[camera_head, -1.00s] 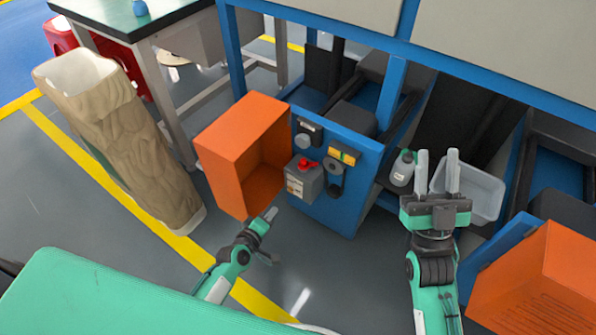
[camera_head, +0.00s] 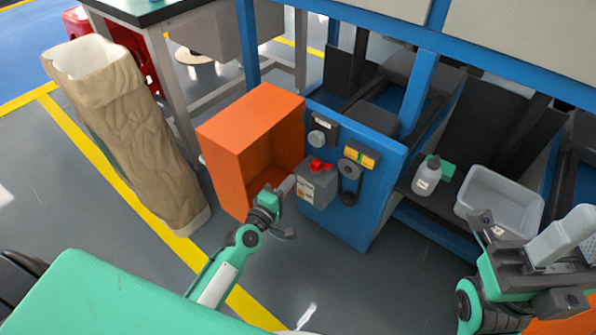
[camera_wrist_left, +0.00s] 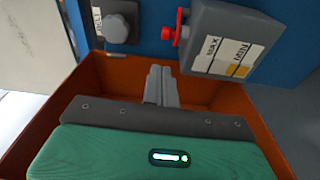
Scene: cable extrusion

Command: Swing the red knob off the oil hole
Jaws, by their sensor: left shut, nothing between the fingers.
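The red knob (camera_head: 319,166) sits on top of a grey labelled box (camera_head: 326,188) on the front of the blue machine. In the left wrist view the red knob (camera_wrist_left: 168,34) is at the top, left of the grey box (camera_wrist_left: 218,22). My left gripper (camera_head: 288,186) is shut and empty, just left of the box and below the knob. Its closed fingers (camera_wrist_left: 160,73) point toward the machine in the wrist view, apart from the knob. My right gripper (camera_head: 535,240) is at the right; its finger gap is unclear. I cannot make out the oil hole.
An open orange box (camera_head: 232,165) stands left of the grey box, close behind my left gripper. A grey round knob (camera_head: 317,138) and a black pulley cover (camera_head: 349,180) are on the blue panel. A bottle (camera_head: 427,178) and clear bin (camera_head: 500,202) are at the right.

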